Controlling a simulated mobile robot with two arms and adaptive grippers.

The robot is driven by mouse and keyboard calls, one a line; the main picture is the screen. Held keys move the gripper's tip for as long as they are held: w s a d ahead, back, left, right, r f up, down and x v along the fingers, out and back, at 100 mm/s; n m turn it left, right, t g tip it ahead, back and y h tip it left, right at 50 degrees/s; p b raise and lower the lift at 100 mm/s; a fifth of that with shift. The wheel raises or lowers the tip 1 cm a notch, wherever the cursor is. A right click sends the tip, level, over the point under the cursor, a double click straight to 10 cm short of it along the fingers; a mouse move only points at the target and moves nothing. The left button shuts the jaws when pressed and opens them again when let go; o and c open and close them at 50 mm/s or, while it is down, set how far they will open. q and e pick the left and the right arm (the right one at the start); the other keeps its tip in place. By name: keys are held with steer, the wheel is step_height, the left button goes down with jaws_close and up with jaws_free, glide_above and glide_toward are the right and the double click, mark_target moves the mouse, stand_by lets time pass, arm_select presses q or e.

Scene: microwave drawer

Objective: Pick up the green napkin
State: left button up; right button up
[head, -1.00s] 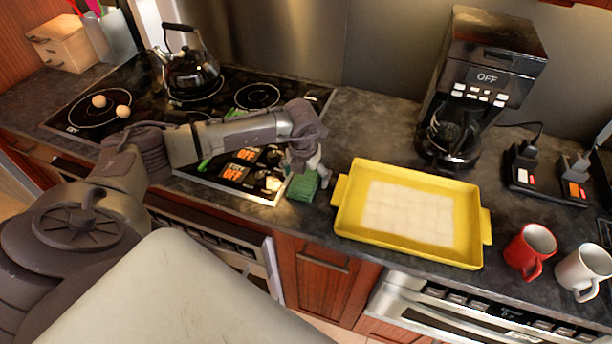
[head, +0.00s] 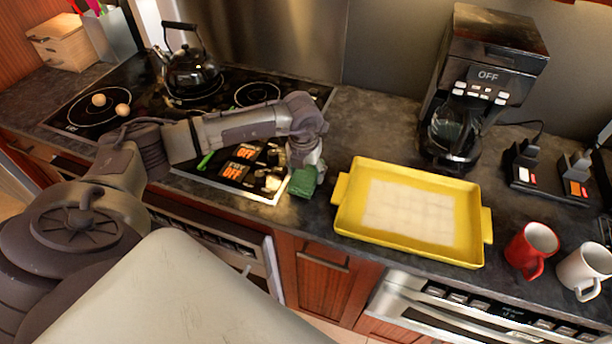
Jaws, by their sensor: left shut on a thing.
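The green napkin (head: 303,183) is a small bunched cloth at the counter's front, between the stove and the yellow tray. My left gripper (head: 305,168) points down from above and is shut on the green napkin, with its fingers partly hidden by the wrist and the cloth. I cannot tell whether the napkin is clear of the counter. My right gripper does not show.
A yellow tray (head: 345,214) lies just right of the napkin. The stove (head: 150,95) with a kettle (head: 189,70) and two eggs is to the left. A coffee maker (head: 480,85), a red mug (head: 531,250) and a white mug (head: 585,270) stand to the right.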

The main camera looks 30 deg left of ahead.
arm_select(q)
step_height(320, 180, up, 3)
steer(key=shift+f+b, duration=0.15)
steer(key=shift+b, duration=0.6)
steer(key=d+r+b, duration=0.3)
steer(key=d+r, duration=0.3)
steer(key=d, duration=0.5)
steer(key=shift+s+r, duration=0.25)
steer(key=shift+s, duration=0.2)
steer(key=shift+d+r, duration=0.3)
steer(key=shift+d, duration=0.05)
